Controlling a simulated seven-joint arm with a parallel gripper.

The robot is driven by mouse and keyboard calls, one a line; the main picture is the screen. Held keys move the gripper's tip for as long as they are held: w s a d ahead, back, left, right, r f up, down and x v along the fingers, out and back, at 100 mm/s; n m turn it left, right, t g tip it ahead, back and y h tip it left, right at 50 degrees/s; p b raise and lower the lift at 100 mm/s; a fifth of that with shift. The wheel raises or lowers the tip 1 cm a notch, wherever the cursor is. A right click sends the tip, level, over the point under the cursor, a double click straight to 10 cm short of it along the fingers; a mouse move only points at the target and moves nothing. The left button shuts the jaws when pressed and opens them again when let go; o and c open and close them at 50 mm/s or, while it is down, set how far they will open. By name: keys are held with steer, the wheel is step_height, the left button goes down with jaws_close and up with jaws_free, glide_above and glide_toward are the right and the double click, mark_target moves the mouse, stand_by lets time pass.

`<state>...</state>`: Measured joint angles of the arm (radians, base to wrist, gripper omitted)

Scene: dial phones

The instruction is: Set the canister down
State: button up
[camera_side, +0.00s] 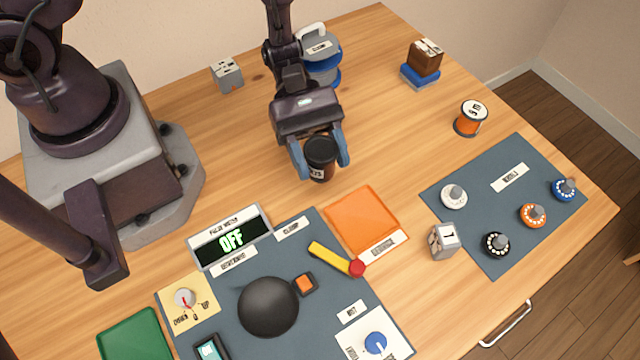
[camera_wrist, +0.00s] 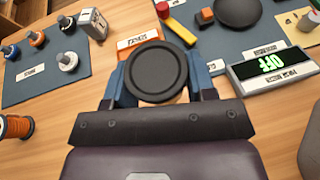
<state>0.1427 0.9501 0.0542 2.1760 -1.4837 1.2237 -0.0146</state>
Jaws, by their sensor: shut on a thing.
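The canister (camera_side: 321,153) is dark with a black lid and a pale label on its side. My gripper (camera_side: 320,160) is shut on it, one blue finger on each side. The canister looks upright. In the wrist view the round black lid of the canister (camera_wrist: 156,71) sits between the blue fingers of my gripper (camera_wrist: 158,82). The canister is behind the orange square mat (camera_side: 362,220), over bare wood. I cannot tell whether its base touches the table.
A blue-grey panel (camera_side: 330,290) holds a black dome (camera_side: 268,306), a yellow lever (camera_side: 330,256) and a display reading OFF (camera_side: 231,240). A dial mat (camera_side: 490,235) lies right. A grey cube (camera_side: 443,240), an orange spool (camera_side: 470,118) and a brown block (camera_side: 425,57) stand around.

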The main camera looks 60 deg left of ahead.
mark_target(320, 194)
steer(key=shift+f, duration=3.3)
steer(key=shift+f, duration=0.15)
steer(key=o, duration=0.9)
